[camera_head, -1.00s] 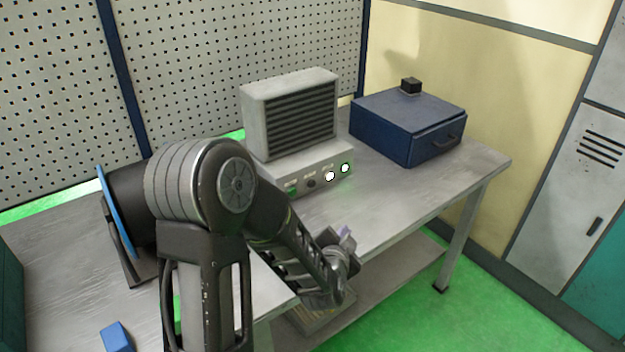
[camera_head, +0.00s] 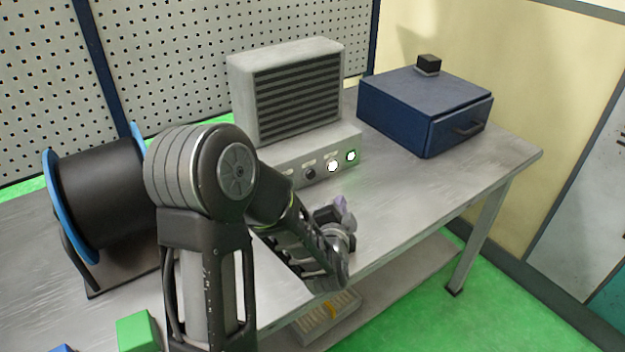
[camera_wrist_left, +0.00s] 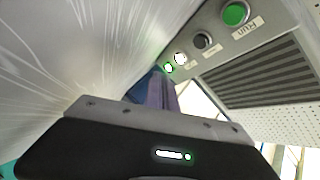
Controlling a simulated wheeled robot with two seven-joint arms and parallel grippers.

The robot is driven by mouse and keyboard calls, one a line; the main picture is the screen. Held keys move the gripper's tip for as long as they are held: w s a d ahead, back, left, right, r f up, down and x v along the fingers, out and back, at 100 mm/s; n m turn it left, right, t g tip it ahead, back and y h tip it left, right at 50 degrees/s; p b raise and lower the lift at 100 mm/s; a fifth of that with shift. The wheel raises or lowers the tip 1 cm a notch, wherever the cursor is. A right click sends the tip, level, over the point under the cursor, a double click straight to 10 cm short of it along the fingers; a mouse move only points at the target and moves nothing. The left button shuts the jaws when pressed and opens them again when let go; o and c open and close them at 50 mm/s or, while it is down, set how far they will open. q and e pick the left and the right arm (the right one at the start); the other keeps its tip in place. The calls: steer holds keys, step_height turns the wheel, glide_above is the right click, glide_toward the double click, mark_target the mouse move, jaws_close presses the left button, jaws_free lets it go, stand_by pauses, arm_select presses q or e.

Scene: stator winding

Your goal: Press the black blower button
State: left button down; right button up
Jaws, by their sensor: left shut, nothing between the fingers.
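The grey blower (camera_head: 295,95) with a dark louvred grille stands at the back of the bench. The left wrist view shows the black button (camera_wrist_left: 202,40) between a green button (camera_wrist_left: 235,13) marked RUN and the lamps. My left gripper (camera_head: 342,208) is in front of the panel, apart from it, over the bench. Its purple-grey fingers (camera_wrist_left: 162,92) are shut and empty. In the head view my arm hides the panel's left part. My right gripper is not in view.
A blue box (camera_head: 425,110) with a small black block on top stands right of the blower. A black spool (camera_head: 95,195) with blue flanges stands at left. A green block (camera_head: 138,332) lies at the front left. The bench right of my gripper is clear.

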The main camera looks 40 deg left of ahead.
mark_target(311, 174)
arm_select(q)
steer(key=shift+s+r, duration=0.1)
steer(key=shift+a, duration=0.1)
steer(key=shift+w+a+b, duration=0.2)
steer(key=shift+w+a, duration=0.25)
steer(key=shift+a, duration=0.9)
steer(key=shift+w+a+b, duration=0.2)
steer(key=shift+w+a, duration=0.2)
steer(key=shift+a, duration=0.95)
steer(key=shift+w+a+b, duration=0.2)
steer(key=shift+w+a, duration=0.25)
steer(key=shift+a, duration=0.9)
steer(key=shift+a, duration=0.15)
steer(key=shift+w+a, duration=0.15)
steer(key=shift+a, duration=0.1)
steer(key=shift+w+a+b, duration=0.1)
steer(key=shift+a+b, duration=0.25)
steer(key=shift+a, duration=0.05)
steer(key=shift+d, duration=0.1)
steer(key=shift+s+d, duration=0.25)
steer(key=shift+d, duration=0.4)
